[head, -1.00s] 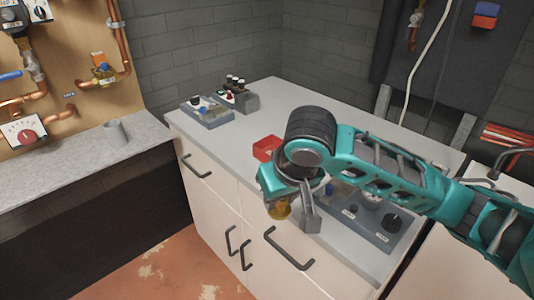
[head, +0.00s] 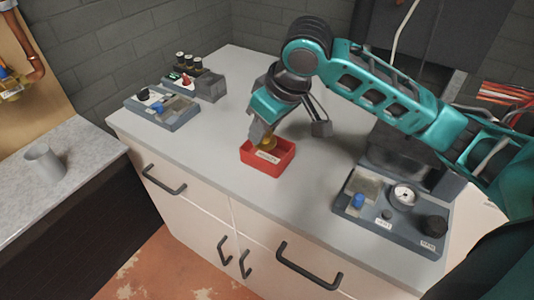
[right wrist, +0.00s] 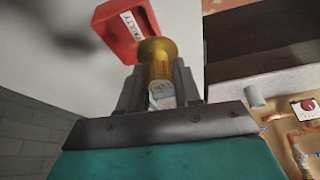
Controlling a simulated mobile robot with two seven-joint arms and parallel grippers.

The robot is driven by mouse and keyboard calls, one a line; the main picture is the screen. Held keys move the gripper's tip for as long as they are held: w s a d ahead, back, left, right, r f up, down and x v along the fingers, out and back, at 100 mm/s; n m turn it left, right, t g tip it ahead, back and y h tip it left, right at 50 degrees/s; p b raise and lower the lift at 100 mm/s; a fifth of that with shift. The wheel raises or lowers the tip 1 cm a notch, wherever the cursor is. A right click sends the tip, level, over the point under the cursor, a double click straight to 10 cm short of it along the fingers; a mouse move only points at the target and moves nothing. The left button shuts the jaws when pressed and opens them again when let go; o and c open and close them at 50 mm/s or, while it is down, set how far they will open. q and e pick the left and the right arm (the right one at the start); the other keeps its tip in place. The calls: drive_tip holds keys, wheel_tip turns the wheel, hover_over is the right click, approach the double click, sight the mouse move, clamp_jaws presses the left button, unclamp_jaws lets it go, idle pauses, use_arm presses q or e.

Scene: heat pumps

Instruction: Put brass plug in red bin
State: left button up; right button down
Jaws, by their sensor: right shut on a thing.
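The brass plug (right wrist: 158,60) is held between the two fingers of my right gripper (right wrist: 160,85) in the right wrist view. In the head view my right gripper (head: 262,132) is over the back of the red bin (head: 267,160), with the plug (head: 268,142) just above or at the bin's opening. I cannot tell whether the plug touches the bin. My left gripper is not in view.
A grey tray (head: 430,240) with a blue part, a gauge and a black knob sits at the right of the counter (head: 215,150). Another tray (head: 172,116) and a rack with several black-capped parts (head: 208,88) stand at the back left. A grey cup (head: 45,163) stands on the left ledge.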

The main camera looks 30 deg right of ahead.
drive_tip(key=w+d+r+n+g+y+b, duration=0.1)
drive_tip(key=w+r+n+g, duration=0.1)
drive_tip(key=r+n, duration=0.35)
drive_tip(key=w+d+r+n+g+y, duration=0.2)
drive_tip(key=r+n, duration=0.3)
drive_tip(key=n, duration=0.2)
drive_tip(key=b, duration=0.2)
hover_over(268, 157)
wheel_tip(268, 157, down, 14)
drive_tip(key=shift+f, duration=0.25)
wheel_tip(268, 157, down, 4)
drive_tip(key=shift+f+b, duration=0.2)
drive_tip(key=shift+b, duration=0.25)
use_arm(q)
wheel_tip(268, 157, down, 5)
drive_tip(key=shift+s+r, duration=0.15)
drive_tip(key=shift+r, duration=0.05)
use_arm(e)
drive_tip(key=shift+f, duration=0.35)
drive_tip(key=shift+f, duration=0.1)
drive_tip(key=c, duration=1.1)
unclamp_jaws()
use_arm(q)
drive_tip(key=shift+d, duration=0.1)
use_arm(e)
drive_tip(key=shift+o, duration=0.2)
